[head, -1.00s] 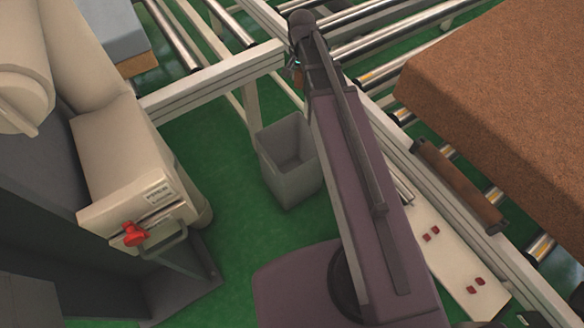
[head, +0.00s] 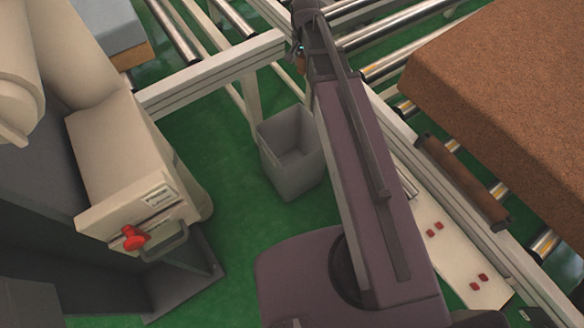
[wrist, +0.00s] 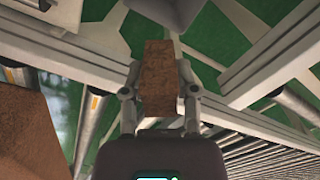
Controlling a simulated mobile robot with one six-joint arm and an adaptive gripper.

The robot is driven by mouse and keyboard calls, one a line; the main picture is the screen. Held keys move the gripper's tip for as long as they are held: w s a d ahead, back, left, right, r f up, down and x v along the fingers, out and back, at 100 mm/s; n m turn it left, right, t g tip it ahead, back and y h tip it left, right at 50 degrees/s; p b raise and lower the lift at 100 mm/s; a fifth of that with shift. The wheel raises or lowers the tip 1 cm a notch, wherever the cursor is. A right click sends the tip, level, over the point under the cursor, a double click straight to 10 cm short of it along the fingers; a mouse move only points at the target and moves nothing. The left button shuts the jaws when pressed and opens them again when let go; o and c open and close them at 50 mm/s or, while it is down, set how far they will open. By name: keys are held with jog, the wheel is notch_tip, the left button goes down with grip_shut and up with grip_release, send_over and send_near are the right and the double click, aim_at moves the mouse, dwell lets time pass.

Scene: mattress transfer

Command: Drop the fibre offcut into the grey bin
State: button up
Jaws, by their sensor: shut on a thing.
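The fibre offcut (wrist: 158,68) is a brown, rough block held upright between the two fingers of my gripper (wrist: 158,88) in the wrist view. The gripper is shut on it, with one finger on each side. The grey bin (head: 297,180) stands on the green floor in the head view, left of my arm, with its open top facing up. The part of its inside that shows looks empty. In the head view my gripper end is at the top, mostly hidden by my arm, beyond the bin.
Roller conveyors with pale frames (head: 215,72) run behind the bin and to the right. A large brown fibre slab (head: 510,90) lies on the right conveyor. A cream machine (head: 120,165) with a red knob (head: 128,238) stands at left. Green floor is clear around the bin.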

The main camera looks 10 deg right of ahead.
jog(key=w+f+b, duration=0.3)
jog(key=f+b, duration=3.4)
jog(key=shift+a, duration=0.4)
jog(key=shift+f, duration=0.25)
jog(key=shift+f+b, duration=2.8)
jog(key=shift+b, duration=0.1)
jog(key=o, duration=1)
jog(key=shift+r, duration=0.15)
